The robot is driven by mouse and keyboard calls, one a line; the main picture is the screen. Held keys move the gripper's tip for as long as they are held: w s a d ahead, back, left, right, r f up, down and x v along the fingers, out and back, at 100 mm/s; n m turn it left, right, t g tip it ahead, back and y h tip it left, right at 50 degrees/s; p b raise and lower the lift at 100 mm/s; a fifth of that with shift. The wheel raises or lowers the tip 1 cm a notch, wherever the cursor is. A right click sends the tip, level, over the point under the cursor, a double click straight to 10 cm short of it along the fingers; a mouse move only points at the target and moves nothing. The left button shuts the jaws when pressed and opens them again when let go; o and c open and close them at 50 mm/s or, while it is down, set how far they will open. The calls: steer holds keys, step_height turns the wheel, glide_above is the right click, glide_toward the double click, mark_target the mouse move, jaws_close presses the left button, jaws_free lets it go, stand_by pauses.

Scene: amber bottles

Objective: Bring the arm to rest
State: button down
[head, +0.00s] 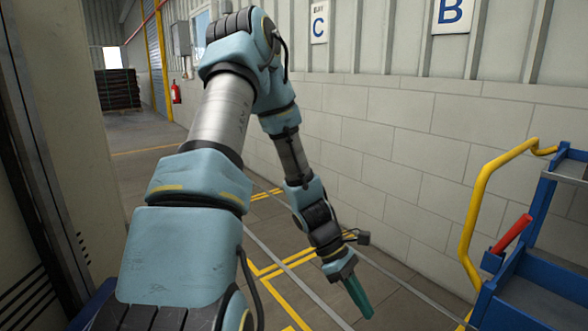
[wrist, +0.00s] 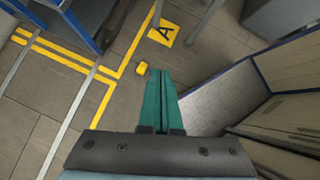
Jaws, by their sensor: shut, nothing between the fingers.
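My gripper (head: 358,297) hangs from my blue and grey arm in the head view, pointing down over the floor. Its green fingers are together with nothing between them. In the wrist view the shut fingers (wrist: 157,75) point out over the tiled floor. No amber bottle shows in either view.
A blue cart (head: 520,290) with a yellow handle (head: 480,200) and a red lever (head: 512,233) stands at the right. A block wall (head: 420,140) runs behind my arm. A small yellow object (wrist: 141,69) lies on the floor. A red extinguisher (head: 176,92) hangs far back.

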steer(key=w+a+r+m+t+y+p, duration=0.2)
steer(key=a+r+m+t+y, duration=0.4)
steer(key=a+r+m, duration=0.6)
steer(key=a+r, duration=0.5)
steer(key=a, duration=0.4)
steer(key=shift+w+a+r+m+t, duration=0.25)
steer(key=shift+a+r+m+t, duration=0.05)
steer(key=shift+m+t, duration=0.1)
